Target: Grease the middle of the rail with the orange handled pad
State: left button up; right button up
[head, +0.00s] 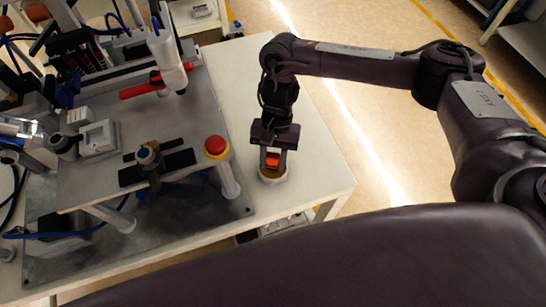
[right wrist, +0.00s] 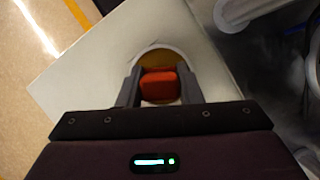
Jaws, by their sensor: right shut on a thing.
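The orange handled pad (right wrist: 158,84) is between the fingers of my right gripper (right wrist: 160,90), which is shut on its orange handle. In the head view the orange handle (head: 272,160) shows between the fingertips of my right gripper (head: 273,162). The pad's underside is hidden; it is in or just above a round white dish (head: 272,176) with yellowish contents, on the table's right part. A rail cannot be told for certain; a dark flat bar (head: 178,161) lies on the raised plate to the left. My left gripper is not in view.
A red emergency button (head: 216,145) on a yellow base stands on the raised plate's right edge, left of my right gripper. A machine with a red cylinder (head: 140,88) stands at the back left. The white table (head: 305,140) is clear around the dish.

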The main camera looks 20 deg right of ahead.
aim_at(273, 155)
jog(key=shift+f, duration=0.4)
jog(key=shift+s+f+p, duration=0.1)
jog(key=shift+f+p, duration=0.05)
jog(key=shift+p, duration=0.25)
dwell(2.3)
notch_tip(273, 155, up, 7)
jog(key=p, duration=0.9)
dwell(0.8)
